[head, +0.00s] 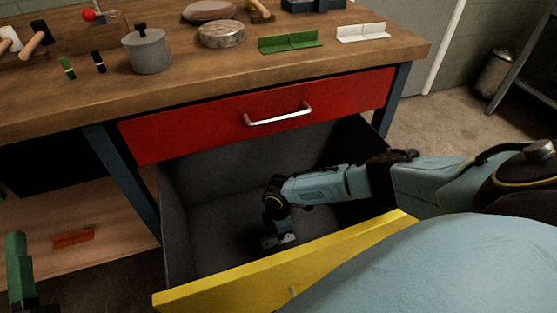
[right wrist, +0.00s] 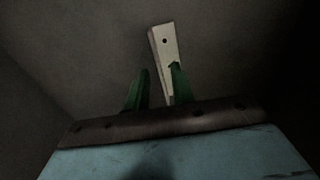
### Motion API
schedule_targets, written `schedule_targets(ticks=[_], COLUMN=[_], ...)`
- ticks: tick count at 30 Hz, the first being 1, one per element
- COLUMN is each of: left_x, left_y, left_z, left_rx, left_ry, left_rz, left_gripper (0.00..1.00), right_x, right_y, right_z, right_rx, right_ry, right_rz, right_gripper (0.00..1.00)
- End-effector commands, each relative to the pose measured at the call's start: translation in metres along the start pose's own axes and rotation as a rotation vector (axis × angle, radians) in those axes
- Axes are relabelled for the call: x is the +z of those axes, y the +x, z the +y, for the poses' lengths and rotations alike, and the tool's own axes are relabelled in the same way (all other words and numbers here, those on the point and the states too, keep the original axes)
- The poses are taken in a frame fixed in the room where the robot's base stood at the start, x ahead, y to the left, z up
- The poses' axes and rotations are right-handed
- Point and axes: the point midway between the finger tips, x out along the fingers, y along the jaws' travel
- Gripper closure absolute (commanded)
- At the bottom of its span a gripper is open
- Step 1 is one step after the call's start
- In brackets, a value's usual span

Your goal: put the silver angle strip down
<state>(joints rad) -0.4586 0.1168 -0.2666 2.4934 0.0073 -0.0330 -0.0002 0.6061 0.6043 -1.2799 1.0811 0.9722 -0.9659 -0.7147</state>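The silver angle strip (right wrist: 163,55) is a pale metal piece with a hole near its far end. In the head view it shows as a small light piece (head: 287,239) low in the open drawer. My right gripper (head: 277,232) reaches down into the drawer at the strip. In the right wrist view its green fingers (right wrist: 159,80) stand apart on either side of the strip. A dark gap shows by the left finger; the right finger overlaps the strip. My left gripper (head: 17,258) is partly cut off at the lower left edge, so its opening is unclear.
The open drawer has a yellow front (head: 240,277) and dark walls. Above it is a shut red drawer (head: 220,118). An orange piece (head: 73,238) lies on the lower shelf.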

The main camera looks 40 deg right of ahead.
Motion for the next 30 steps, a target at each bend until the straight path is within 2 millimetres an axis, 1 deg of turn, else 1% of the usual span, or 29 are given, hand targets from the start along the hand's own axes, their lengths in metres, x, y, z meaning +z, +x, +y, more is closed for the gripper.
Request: schedule_targets(ticks=[1,7,14,21,26,30], left_x=[0.005,0.036,0.073,0.105,0.12,0.13], left_y=[0.001,-0.006,-0.025,-0.056,-0.083,-0.109], left_z=[-0.001,-0.007,-0.015,-0.024,-0.03,-0.034], left_rx=[-0.003,-0.016,-0.037,-0.061,-0.079,-0.095], left_ry=[0.003,0.011,0.02,0.024,0.024,0.022], left_rz=[-0.052,-0.27,-0.525,-0.79,-0.967,-1.121], left_gripper=[0.55,0.55,0.55,0.55,0.55,0.55], right_x=[0.0,0.0,0.0,0.001,0.0,0.0], right_y=[-0.007,-0.025,-0.043,-0.062,-0.075,-0.087], right_z=[0.0,0.0,0.0,0.0,0.0,0.0], right_rx=[0.0,0.0,-0.001,0.0,0.0,-0.001], right_ry=[-0.001,0.0,0.0,0.0,-0.001,-0.001], right_rz=[0.001,0.001,0.0,-0.001,0.0,0.0], right_gripper=[0.76,0.76,0.76,0.76,0.76,0.76])
